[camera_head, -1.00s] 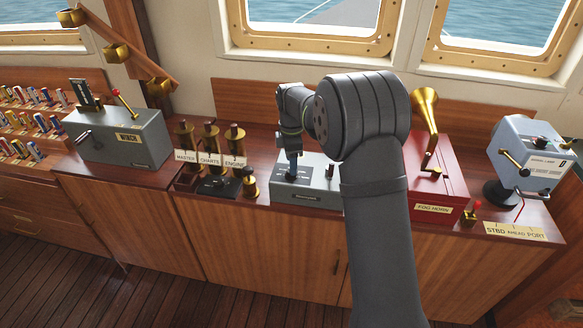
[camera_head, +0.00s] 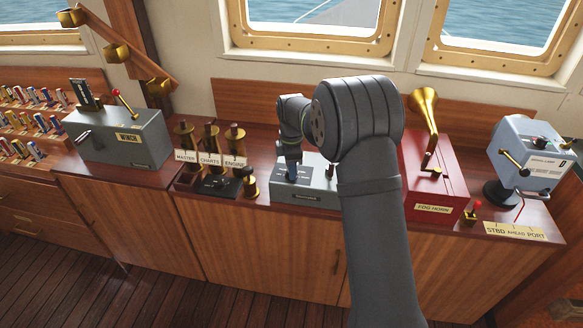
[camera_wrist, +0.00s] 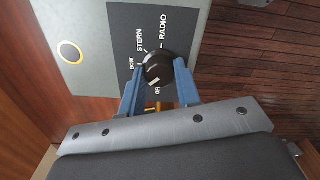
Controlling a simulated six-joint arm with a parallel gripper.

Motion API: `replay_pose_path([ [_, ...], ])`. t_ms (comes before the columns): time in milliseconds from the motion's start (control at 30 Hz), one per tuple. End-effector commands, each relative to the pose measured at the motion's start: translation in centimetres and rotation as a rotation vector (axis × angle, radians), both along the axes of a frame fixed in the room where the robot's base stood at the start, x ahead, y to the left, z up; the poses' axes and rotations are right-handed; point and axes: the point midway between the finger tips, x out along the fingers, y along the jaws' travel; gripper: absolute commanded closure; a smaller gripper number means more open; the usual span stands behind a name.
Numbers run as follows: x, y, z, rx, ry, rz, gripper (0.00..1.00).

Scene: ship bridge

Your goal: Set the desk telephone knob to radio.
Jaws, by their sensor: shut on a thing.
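The desk telephone (camera_head: 318,196) is a low grey box on the wooden counter, with a dark label panel. In the wrist view, the telephone's grey top (camera_wrist: 90,30) carries that panel, marked BOW, STERN, RADIO and OFF. The round black knob (camera_wrist: 157,68) sits on the panel. My gripper (camera_wrist: 159,80) is shut on the knob, with a blue finger on either side of it. A pale mark shows on the knob, but I cannot tell for sure which label it points to. In the head view, my gripper (camera_head: 292,172) reaches down onto the panel and hides the knob.
The red fog horn box (camera_head: 434,190) with its brass horn stands right of the telephone, partly behind my arm. Brass-based levers (camera_head: 209,150) and a black plate (camera_head: 220,185) stand to the left. The grey winch box (camera_head: 118,140) is farther left.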

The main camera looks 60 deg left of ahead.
Motion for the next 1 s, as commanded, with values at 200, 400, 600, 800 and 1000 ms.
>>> replay_pose_path([
  [200,0.01,0.00,0.06,0.000,0.000,-0.062,0.93],
  [400,0.03,-0.01,0.07,0.000,0.000,-0.195,0.93],
  [600,0.03,-0.03,0.09,0.000,0.000,-0.378,0.93],
  [800,0.04,-0.03,0.10,0.000,0.000,-0.569,0.93],
  [1000,0.04,-0.04,0.10,0.001,0.000,-0.759,0.93],
])
